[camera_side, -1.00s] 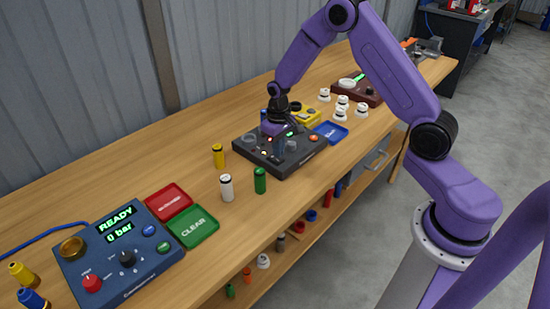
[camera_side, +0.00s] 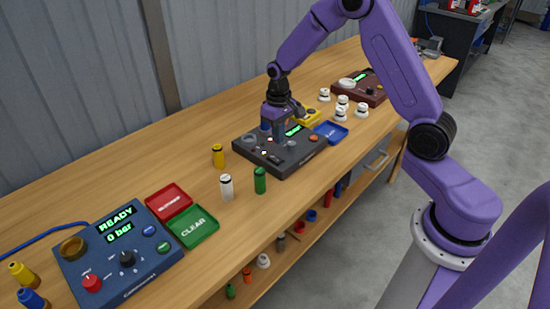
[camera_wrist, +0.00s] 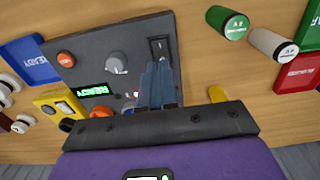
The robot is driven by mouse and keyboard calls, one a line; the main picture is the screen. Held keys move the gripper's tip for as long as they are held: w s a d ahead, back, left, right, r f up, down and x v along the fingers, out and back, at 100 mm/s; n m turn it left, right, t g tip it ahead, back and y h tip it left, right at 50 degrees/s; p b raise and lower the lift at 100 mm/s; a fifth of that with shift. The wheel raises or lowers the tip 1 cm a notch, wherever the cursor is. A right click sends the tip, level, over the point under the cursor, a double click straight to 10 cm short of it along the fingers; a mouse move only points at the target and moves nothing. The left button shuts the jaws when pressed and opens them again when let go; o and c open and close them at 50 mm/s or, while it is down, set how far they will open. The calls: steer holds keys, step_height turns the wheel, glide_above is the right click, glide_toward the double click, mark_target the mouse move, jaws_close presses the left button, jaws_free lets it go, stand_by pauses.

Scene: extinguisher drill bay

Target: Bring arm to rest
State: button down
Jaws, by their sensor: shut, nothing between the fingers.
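My gripper (camera_side: 273,130) is over the dark grey control panel (camera_side: 277,166) on the wooden bench. Its fingers are closed together with nothing between them. In the wrist view my gripper (camera_wrist: 159,68) shows bluish fingers pointing toward a black rocker switch (camera_wrist: 159,47) on the panel. I cannot tell from this angle how far the tips are above the panel. The panel has a lit green display (camera_side: 293,131), an orange button (camera_side: 313,138) and a grey knob (camera_wrist: 117,63). The gripper hides part of the panel.
A blue tray (camera_side: 331,132), yellow box (camera_side: 309,115) and several white fittings lie right. A blue console (camera_side: 150,271) and red (camera_side: 169,201) and green (camera_side: 194,228) trays stand front left.

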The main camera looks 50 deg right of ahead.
steer(key=s+a+r+n, duration=0.3)
steer(key=s+a+r, duration=0.1)
steer(key=s+a, duration=0.25)
steer(key=s+a+r+n, duration=0.3)
steer(key=s+a+r, duration=0.2)
steer(key=s, duration=0.3)
steer(key=s+d+r+n, duration=0.1)
steer(key=s+n, duration=0.2)
steer(key=s, duration=0.6)
steer(key=s+d+r+n, duration=0.1)
steer(key=s+r+n, duration=0.1)
steer(key=s, duration=0.8)
steer(key=shift+s+r+n, duration=0.2)
steer(key=shift+r+n, duration=0.05)
steer(key=shift+n, duration=0.55)
